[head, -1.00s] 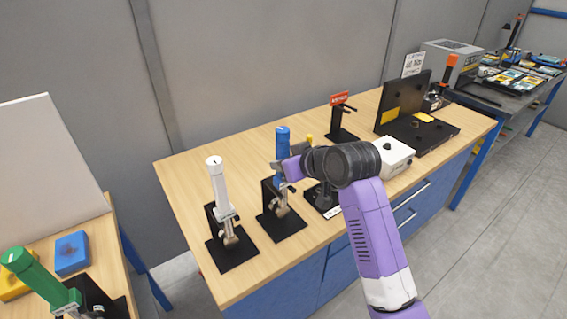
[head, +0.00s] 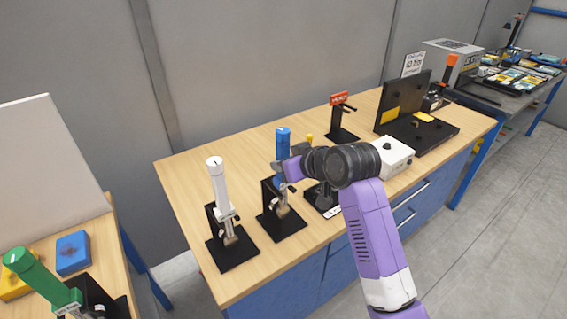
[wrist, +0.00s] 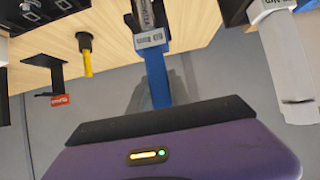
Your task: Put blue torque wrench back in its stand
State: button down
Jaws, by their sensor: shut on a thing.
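The blue torque wrench (head: 283,142) stands upright at the middle of the near bench in the head view. My gripper (head: 281,166) is shut around its blue handle from the right. The wrench's metal head is low, at the black stand (head: 284,225). I cannot tell whether it is fully seated. In the wrist view, which looks upside down, the blue handle (wrist: 157,82) with a white label band runs into the gripper's dark front edge. The fingertips are mostly hidden there.
A white wrench (head: 217,185) stands in its own black stand close on the left. A red-signed black stand (head: 342,125), a white box (head: 396,158) and an open black case (head: 420,135) are to the right. A green wrench (head: 35,275) is on the left table.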

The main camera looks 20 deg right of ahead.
jog(key=shift+f+b, duration=0.4)
jog(key=shift+f, duration=0.25)
dwell(0.8)
jog(key=c, duration=1.1)
grip_release()
jog(key=shift+f, duration=0.3)
jog(key=b+v, duration=0.1)
jog(key=v, duration=0.7)
jog(key=s+a+f+m+t+h, duration=0.15)
jog(key=s+f+m, duration=0.25)
jog(key=s+f, duration=1.55)
jog(key=s+r, duration=0.2)
jog(key=s, duration=0.7)
jog(key=s+d+r+t+h+b, duration=0.1)
jog(key=s+r, duration=0.1)
jog(key=s, duration=0.7)
jog(key=s+d+r+t+h, duration=0.1)
jog(key=s+r, duration=0.1)
jog(key=s, duration=0.7)
jog(key=shift+s+d+r+t, duration=0.1)
jog(key=shift+d+r+t, duration=0.15)
jog(key=shift+r, duration=0.1)
